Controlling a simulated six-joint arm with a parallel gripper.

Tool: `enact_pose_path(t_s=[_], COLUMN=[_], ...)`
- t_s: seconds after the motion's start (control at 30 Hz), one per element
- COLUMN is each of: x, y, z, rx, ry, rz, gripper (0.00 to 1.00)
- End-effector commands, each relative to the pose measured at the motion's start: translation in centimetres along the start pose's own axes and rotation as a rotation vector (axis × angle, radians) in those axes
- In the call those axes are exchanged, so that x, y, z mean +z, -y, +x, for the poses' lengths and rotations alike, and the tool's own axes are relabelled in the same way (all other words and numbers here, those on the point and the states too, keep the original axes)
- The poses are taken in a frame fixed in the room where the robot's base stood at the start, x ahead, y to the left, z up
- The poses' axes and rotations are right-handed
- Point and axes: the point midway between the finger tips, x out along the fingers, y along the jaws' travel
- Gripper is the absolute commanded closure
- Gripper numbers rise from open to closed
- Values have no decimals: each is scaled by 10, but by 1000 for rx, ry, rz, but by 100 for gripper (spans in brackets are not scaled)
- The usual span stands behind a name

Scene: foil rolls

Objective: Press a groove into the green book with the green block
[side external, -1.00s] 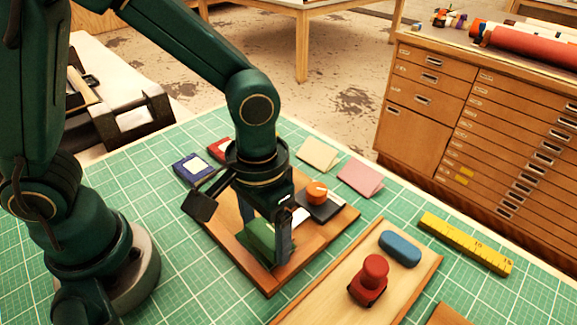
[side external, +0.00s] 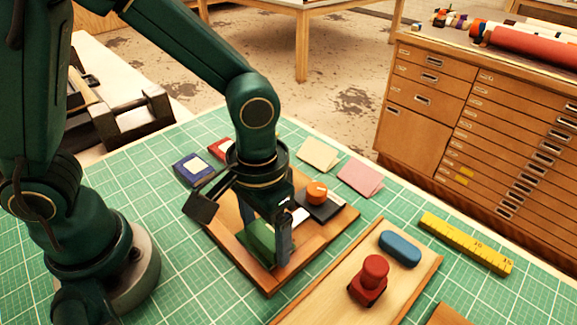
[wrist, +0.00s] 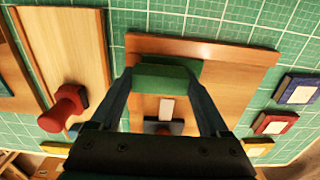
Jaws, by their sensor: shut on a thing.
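My gripper (side external: 267,238) is shut on a green block (wrist: 163,79), which spans the space between the two fingertips in the wrist view. The green book (wrist: 196,66) shows as a darker green edge just beyond the block. In the side view, block and book merge into one green shape (side external: 260,241) low over the wooden board, partly hidden by the near finger. I cannot tell whether the block touches the book.
The wooden board (side external: 332,232) also holds a dark plate with an orange knob (side external: 317,191) and a white strip. A blue book (side external: 193,168) and red book (side external: 222,149) lie behind. A tray (side external: 418,275) holds a red-handled stamp (side external: 374,272) and a blue rounded piece (side external: 400,248).

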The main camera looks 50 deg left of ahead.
Motion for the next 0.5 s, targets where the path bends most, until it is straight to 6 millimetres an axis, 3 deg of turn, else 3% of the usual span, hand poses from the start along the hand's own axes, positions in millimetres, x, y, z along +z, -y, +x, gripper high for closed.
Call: enact_pose_path(t_s=[0.5], x=[0], y=[0], z=[5], rx=[0], ry=[1], rz=[0], gripper=[65])
